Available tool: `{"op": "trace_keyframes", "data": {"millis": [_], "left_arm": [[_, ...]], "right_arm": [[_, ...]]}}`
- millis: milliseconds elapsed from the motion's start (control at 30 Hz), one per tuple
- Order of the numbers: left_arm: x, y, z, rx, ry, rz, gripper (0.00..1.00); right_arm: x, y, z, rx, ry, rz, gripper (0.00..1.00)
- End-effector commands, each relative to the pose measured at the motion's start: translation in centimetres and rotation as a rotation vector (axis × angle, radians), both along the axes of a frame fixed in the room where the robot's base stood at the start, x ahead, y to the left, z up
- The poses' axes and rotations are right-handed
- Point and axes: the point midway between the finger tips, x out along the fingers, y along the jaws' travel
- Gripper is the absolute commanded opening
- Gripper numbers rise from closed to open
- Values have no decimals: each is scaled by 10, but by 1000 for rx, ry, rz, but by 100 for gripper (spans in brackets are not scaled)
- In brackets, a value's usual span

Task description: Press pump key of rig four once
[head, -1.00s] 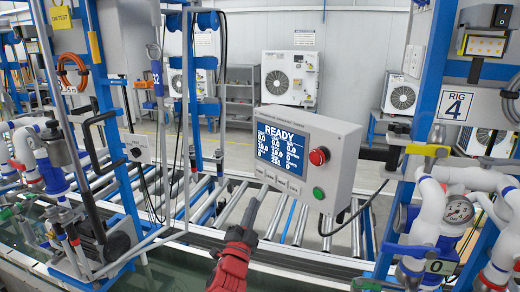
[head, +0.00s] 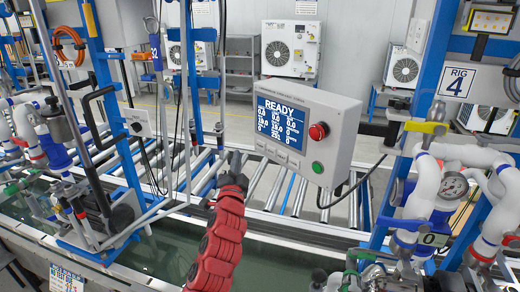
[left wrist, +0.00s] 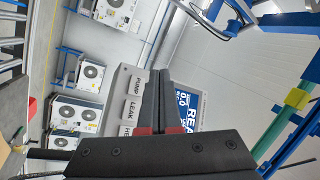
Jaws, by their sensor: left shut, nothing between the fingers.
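The grey control panel (head: 325,127) has a lit blue screen (head: 281,124) reading READY, a red button and a green button. A row of pale keys (head: 281,157) runs under the screen. In the left wrist view the pump key (left wrist: 137,83), marked PUMP, shows, with the LEAK key (left wrist: 131,106) beside it. My left gripper (head: 236,160) is shut and empty, just left of the panel's lower left corner. In the left wrist view its dark fingers (left wrist: 160,76) cover part of the panel, close beside the pump key. I cannot tell whether they touch. My right gripper is not in view.
A sign (head: 458,82) reading RIG 4 hangs on the blue post at right. White pipes with a gauge (head: 453,185) stand below it. A roller conveyor (head: 288,193) runs behind the panel. Another rig with a black handle (head: 90,100) stands at left.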

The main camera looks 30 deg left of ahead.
Motion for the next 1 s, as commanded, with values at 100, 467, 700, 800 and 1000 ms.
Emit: {"op": "trace_keyframes", "data": {"millis": [100, 467, 700, 800, 1000], "left_arm": [[18, -6, -1, -1, -5, -3, 0], [52, -16, -2, 0, -1, -2, 0], [56, -17, 0, 0, -1, -1, 0], [56, -17, 0, 0, -1, -1, 0], [56, -17, 0, 0, -2, -1, 0]], "right_arm": [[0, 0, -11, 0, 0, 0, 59], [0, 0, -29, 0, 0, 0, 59], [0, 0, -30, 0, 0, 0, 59], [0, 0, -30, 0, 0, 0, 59], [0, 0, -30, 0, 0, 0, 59]]}}
